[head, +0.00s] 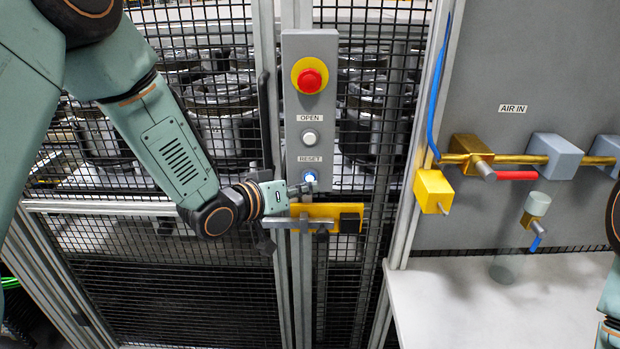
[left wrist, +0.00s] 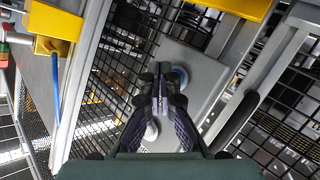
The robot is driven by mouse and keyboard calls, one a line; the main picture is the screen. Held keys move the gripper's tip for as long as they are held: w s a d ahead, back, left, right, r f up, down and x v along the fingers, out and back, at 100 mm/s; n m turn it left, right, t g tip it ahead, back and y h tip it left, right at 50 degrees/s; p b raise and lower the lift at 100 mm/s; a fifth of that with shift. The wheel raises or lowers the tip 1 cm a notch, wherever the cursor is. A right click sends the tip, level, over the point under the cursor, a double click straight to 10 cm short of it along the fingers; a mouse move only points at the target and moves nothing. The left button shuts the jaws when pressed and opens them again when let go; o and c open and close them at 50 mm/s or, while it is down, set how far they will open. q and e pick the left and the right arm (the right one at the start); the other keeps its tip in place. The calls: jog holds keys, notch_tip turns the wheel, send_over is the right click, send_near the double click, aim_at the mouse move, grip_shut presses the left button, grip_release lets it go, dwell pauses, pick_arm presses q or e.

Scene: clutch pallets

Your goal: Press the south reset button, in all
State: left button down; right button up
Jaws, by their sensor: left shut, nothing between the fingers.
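The grey control box (head: 296,110) stands upright on the fence post. Its RESET button (head: 310,177), with a blue ring, sits low on the box under a "RESET" label. My left gripper (head: 303,188) is shut and empty, its tips right at the lower edge of the reset button and partly covering it. In the left wrist view, the shut fingers (left wrist: 160,75) point at the box face, and the blue-ringed button (left wrist: 181,76) shows just right of the tips. I cannot tell whether they touch it. My right gripper is out of view.
Above reset are a white OPEN button (head: 309,138) and a red emergency stop (head: 309,80) on a yellow base. A yellow latch bracket (head: 325,212) lies just below the gripper. Mesh fence (head: 150,290) flanks the box. Air fittings (head: 470,155) and a pale bench (head: 500,310) are at right.

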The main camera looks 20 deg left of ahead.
pick_arm(q)
jog(key=shift+s, duration=0.15)
dwell(0.3)
jog(key=shift+w, duration=0.2)
jog(key=shift+w+a, duration=0.15)
jog(key=shift+w, duration=0.1)
jog(key=shift+w, duration=0.15)
jog(key=shift+w+a, duration=0.15)
jog(key=shift+w, duration=0.25)
dwell(1.1)
jog(key=shift+s, duration=0.1)
jog(key=shift+s+d+p, duration=0.3)
jog(key=shift+s, duration=0.5)
